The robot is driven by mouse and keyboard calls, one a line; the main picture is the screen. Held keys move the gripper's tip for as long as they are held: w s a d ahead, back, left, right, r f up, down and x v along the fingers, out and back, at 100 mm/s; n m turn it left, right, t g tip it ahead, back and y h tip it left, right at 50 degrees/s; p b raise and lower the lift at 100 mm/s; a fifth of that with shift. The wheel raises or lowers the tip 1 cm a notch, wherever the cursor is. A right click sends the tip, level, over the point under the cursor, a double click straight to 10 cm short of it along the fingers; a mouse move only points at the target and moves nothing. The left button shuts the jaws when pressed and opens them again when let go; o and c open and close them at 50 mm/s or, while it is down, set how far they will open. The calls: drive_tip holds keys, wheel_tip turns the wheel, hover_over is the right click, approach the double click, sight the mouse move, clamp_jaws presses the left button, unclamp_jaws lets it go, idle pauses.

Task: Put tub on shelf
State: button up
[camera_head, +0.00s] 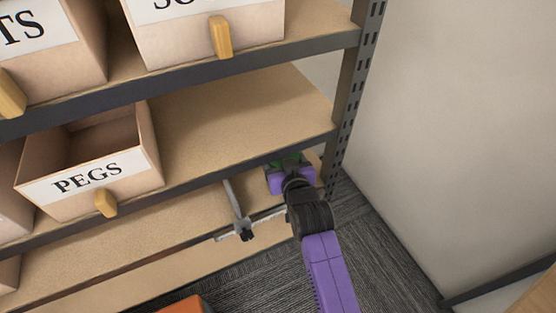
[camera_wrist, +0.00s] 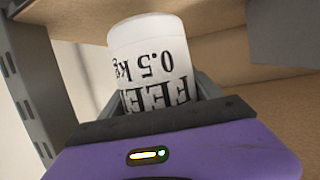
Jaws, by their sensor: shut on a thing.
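The tub (camera_wrist: 152,58) is white with black lettering, "FEED 0.5 kg", which appears upside down in the wrist view. My gripper (camera_head: 289,176) is purple and is shut on the tub, with the dark fingers around its near part. In the head view the gripper is at the right end of the shelving, at the front edge of the middle shelf board (camera_head: 245,115). Its tip reaches under or behind that edge, close to the right post. I cannot make out the tub in the head view. A small green patch shows at the gripper's tip.
The slotted metal post (camera_head: 346,105) stands just right of my gripper. A metal clamp-like tool (camera_head: 238,212) sticks out over the lower shelf (camera_head: 150,232), left of the gripper. The "PEGS" bin (camera_head: 140,180) is on the middle shelf, with bare board to its right.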

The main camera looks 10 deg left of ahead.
drive_tip(key=shift+w+a+f+b, duration=0.3)
drive_tip(key=shift+w+f+b, duration=0.25)
drive_tip(key=shift+w+f, duration=0.25)
drive_tip(key=shift+w+a+f+b, duration=0.3)
drive_tip(key=shift+w+f+b, duration=0.3)
drive_tip(key=shift+f, duration=0.25)
drive_tip(key=shift+f, duration=0.2)
drive_tip(key=o, duration=2)
